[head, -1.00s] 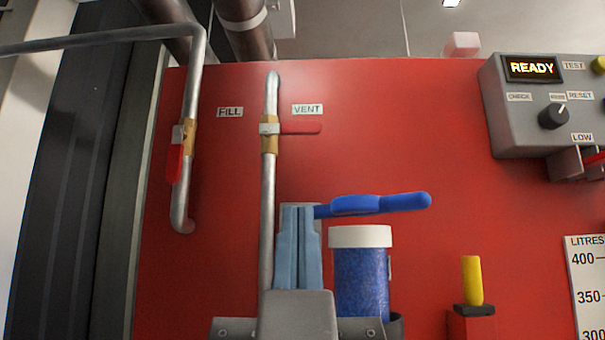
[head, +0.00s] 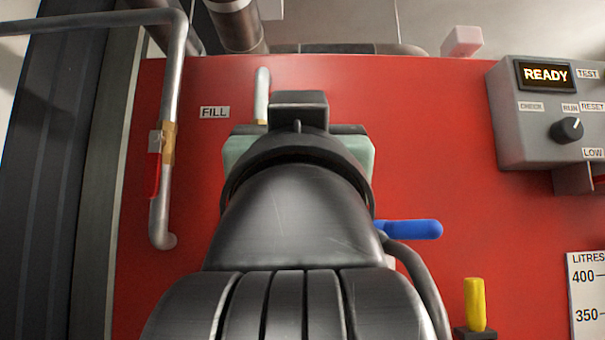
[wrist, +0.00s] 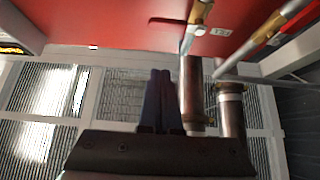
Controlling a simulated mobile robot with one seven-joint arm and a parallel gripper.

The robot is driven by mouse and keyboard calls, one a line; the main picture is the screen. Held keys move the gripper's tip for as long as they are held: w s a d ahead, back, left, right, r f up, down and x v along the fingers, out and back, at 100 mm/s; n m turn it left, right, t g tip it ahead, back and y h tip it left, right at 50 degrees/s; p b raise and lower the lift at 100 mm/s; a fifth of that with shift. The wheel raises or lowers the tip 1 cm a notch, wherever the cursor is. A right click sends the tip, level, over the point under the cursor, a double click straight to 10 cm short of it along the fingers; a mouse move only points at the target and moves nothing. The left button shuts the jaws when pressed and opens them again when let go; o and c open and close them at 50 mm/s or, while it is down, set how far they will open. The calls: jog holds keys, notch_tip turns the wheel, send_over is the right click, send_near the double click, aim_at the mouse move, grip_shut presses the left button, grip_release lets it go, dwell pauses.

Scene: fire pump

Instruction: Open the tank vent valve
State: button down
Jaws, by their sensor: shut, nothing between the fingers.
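In the head view, the top of the vent pipe (head: 262,84) shows above my arm. My arm covers the vent valve, its red lever and the VENT label there. In the wrist view, the picture is turned round, and the vent pipe (wrist: 188,42) with its brass valve body (wrist: 202,12) is near the top. The head view hides the fingers.
The fill pipe (head: 168,105) has a red lever (head: 154,175) hanging down along it, beside the FILL label (head: 215,112). A blue handle (head: 410,229) sticks out right of my arm. A grey control box (head: 545,115) reads READY. A yellow handle (head: 474,304) stands lower right.

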jog(key=p+x, duration=0.7)
jog(key=x, duration=0.3)
jog(key=shift+f+p, duration=0.9)
jog(key=shift+f, duration=1.2)
jog(key=shift+a+f, duration=0.1)
jog(key=shift+a, duration=0.05)
jog(key=shift+f+m+h+b, duration=0.15)
jog(key=shift+m+h+b, duration=0.5)
jog(key=shift+m, duration=0.25)
